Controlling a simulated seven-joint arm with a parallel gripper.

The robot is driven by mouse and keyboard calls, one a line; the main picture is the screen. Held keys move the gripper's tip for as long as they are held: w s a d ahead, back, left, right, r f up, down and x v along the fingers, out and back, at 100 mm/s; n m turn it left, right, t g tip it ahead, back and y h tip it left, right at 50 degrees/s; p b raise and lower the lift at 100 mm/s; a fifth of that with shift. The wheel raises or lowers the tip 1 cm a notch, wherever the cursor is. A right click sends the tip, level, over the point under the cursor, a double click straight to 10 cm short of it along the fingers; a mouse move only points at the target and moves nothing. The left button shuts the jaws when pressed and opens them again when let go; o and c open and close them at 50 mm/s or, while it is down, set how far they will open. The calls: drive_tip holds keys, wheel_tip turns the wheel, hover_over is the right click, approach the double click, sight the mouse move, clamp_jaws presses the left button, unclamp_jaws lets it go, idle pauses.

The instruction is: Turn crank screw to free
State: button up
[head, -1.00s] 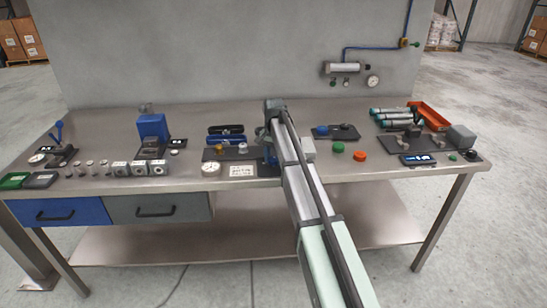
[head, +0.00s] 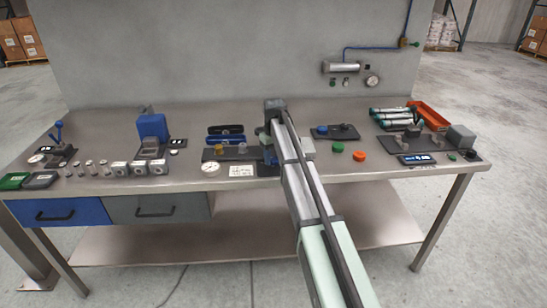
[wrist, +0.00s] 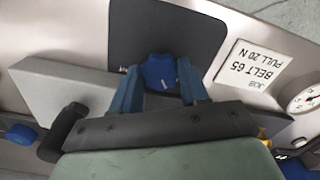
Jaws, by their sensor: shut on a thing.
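A blue knob (wrist: 158,72) with a small white mark sits over a dark plate (wrist: 195,25) in the wrist view. I take it for the head of the crank screw; its shaft is hidden. My gripper (wrist: 161,82) has its two blue fingers on either side of the knob and is shut on it. A grey block (wrist: 75,85) with a black handle (wrist: 66,132) lies left of the fingers. In the head view my arm hides the knob, and part of my blue gripper (head: 268,152) shows left of the arm.
A label reading "BELT 65 PULL 20 N" (wrist: 250,66) and a dial gauge (wrist: 308,98) lie right of the fingers. In the head view, green (head: 338,147) and orange (head: 360,155) buttons stand right of my arm. An orange tray (head: 430,116) lies farther right.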

sight(274, 159)
drive_tip(key=shift+n, duration=2.2)
drive_tip(key=o, duration=1.1)
drive_tip(key=shift+c, duration=0.2)
drive_tip(key=shift+r, duration=0.1)
wheel_tip(274, 159, up, 14)
drive_tip(key=shift+s+f, duration=0.1)
drive_tip(key=shift+f, duration=0.15)
